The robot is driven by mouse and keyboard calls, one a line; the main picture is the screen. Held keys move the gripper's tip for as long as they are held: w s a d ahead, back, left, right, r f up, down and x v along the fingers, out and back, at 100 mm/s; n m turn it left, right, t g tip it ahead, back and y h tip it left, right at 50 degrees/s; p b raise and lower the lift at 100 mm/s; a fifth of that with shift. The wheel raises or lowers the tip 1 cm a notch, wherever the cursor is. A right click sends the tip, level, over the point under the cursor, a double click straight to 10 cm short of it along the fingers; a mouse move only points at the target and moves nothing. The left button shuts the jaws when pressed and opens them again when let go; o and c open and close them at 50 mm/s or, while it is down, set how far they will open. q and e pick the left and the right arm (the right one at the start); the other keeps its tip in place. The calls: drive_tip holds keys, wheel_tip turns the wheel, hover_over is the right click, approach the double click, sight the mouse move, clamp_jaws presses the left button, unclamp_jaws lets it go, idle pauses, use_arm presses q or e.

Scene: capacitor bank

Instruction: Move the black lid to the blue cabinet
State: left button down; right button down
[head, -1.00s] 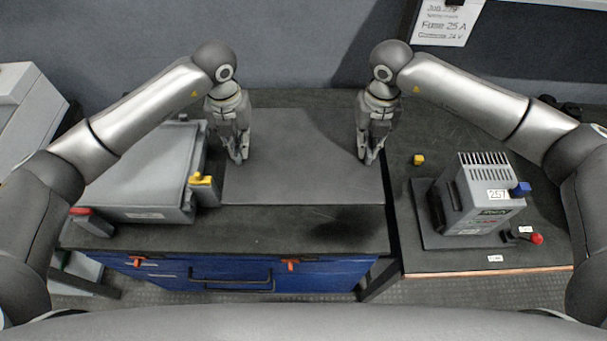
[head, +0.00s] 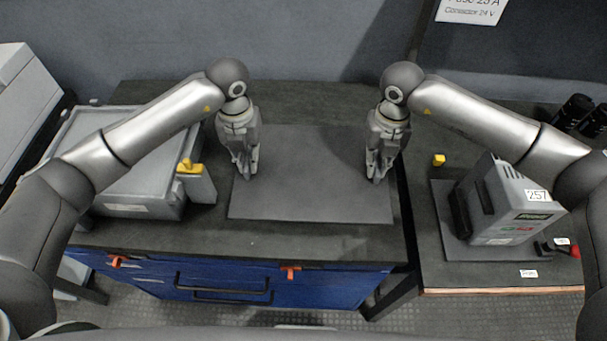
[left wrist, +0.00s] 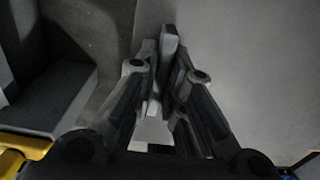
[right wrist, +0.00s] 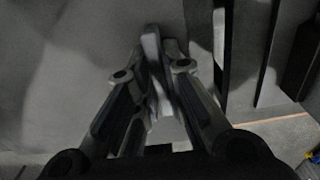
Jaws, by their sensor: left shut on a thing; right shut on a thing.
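The black lid (head: 305,200) is a flat dark-grey plate between my two grippers. It lies level over the right part of the blue cabinet's (head: 240,285) dark top; whether it touches the top cannot be told. My left gripper (head: 243,176) is shut at the lid's left side, and my right gripper (head: 377,178) is shut at its right side. In the left wrist view the fingers close on a narrow upright piece, with the lid (left wrist: 245,60) to the right. The right wrist view shows a similar grip, with the lid (right wrist: 80,60) at left.
A grey lidded case (head: 130,205) with a yellow-topped post (head: 195,180) stands left of the lid. A right-hand table, across a narrow gap, holds a grey device (head: 510,205) on a dark plate and a small yellow block (head: 438,160). A wall stands behind.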

use_arm(q)
drive_tip(key=shift+f, duration=0.15)
use_arm(e)
drive_tip(key=shift+f, duration=0.15)
